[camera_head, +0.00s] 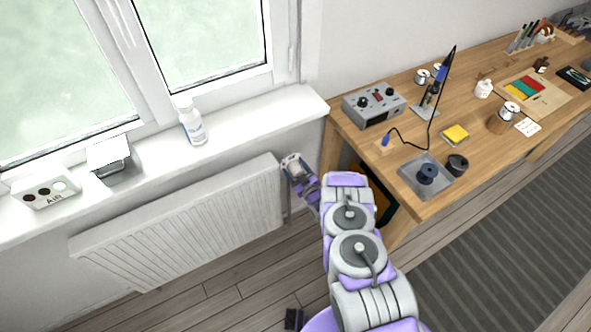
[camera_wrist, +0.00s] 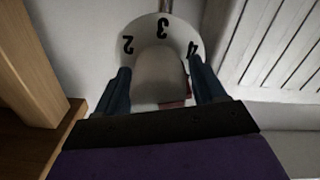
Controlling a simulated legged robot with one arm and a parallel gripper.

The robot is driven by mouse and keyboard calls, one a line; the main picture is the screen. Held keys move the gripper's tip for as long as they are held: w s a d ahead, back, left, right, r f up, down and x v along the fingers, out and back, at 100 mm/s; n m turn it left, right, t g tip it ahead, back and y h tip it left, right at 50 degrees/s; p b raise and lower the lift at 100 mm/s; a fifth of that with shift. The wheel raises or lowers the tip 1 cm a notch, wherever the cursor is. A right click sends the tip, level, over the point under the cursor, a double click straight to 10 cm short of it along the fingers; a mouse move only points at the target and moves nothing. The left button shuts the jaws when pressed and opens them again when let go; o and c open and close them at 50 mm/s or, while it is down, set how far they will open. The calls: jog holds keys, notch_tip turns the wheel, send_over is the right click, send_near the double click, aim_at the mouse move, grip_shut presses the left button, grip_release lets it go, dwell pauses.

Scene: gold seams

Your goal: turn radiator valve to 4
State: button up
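The radiator valve (camera_wrist: 160,72) is a pale grey knob in front of a white dial plate that carries the black numbers 2, 3 and 4, seen upside down in the wrist view. The 3 stands just above the middle of the knob, the 2 to the left and the 4 to the right. My gripper (camera_wrist: 160,84) has one dark finger on each side of the knob, and both appear to touch it. In the head view my gripper (camera_head: 297,170) is at the right end of the white radiator (camera_head: 190,220), and it mostly hides the valve.
A wooden workbench (camera_head: 455,195) stands close to the right of my arm, and its leg shows in the wrist view (camera_wrist: 30,75). The windowsill (camera_head: 245,120) above the radiator holds a white bottle (camera_head: 191,124) and an air monitor (camera_head: 45,192).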

jog(key=c, duration=0.8)
jog(key=shift+r+p, duration=0.15)
jog(key=shift+p, duration=0.4)
jog(key=shift+c, duration=0.2)
jog(key=shift+n+p, duration=0.5)
jog(key=shift+p, duration=0.1)
jog(key=shift+a+n+p, duration=0.1)
jog(key=shift+n+p, duration=0.8)
jog(key=shift+p, duration=0.1)
jog(key=o, duration=1)
jog(key=shift+o, duration=0.2)
